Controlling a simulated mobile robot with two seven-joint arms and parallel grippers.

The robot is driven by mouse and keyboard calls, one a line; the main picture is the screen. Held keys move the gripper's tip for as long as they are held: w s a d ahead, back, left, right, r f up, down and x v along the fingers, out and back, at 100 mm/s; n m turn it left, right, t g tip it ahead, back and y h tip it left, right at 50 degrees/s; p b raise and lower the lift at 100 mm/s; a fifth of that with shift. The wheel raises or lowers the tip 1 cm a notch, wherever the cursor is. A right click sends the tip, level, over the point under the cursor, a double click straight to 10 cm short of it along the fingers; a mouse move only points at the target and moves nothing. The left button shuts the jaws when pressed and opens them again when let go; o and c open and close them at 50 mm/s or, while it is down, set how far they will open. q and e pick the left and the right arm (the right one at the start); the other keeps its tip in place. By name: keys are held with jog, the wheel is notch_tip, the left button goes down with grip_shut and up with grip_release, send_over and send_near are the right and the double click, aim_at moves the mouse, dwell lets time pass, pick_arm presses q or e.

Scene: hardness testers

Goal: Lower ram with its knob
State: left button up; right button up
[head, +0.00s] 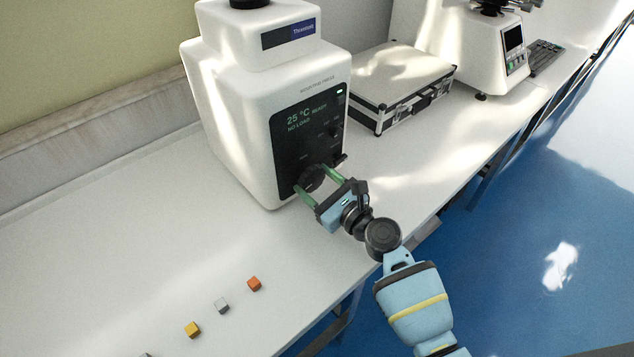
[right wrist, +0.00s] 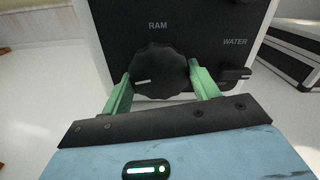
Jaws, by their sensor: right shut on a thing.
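The white mounting press (head: 240,110) stands on the bench, its dark front panel (head: 288,132) reading "25 °C READY" and "NO LOAD". The round black ram knob (right wrist: 158,72) is on the lower panel under the label "RAM"; its white mark points left. It also shows in the head view (head: 311,179), partly behind my gripper. My right gripper (head: 318,184) has its green fingers on either side of the knob and is shut on it; the right wrist view shows the same fingers (right wrist: 160,84). My left gripper is not in view.
A small black water handle (right wrist: 236,74) sits just right of the knob, close to the right finger. A silver-edged case (head: 400,85) and another tester (head: 465,45) stand farther along the bench (head: 150,230). Several small cubes (head: 222,305) lie near the front left.

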jog(key=shift+f+n+b, duration=0.1)
jog(key=shift+n+b, duration=0.3)
jog(key=shift+n, duration=1)
jog(key=n, duration=0.2)
jog(key=shift+d+n+b, duration=0.1)
jog(key=shift+n+b, duration=0.2)
jog(key=shift+b, duration=0.05)
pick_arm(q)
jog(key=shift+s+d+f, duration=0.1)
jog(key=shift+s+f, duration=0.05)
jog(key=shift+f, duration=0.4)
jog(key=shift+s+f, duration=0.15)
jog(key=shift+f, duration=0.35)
pick_arm(e)
jog(key=shift+n, duration=0.7)
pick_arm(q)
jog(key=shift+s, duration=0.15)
pick_arm(e)
jog(key=o, duration=1)
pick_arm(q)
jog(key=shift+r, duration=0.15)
pick_arm(e)
jog(key=shift+v, duration=3.9)
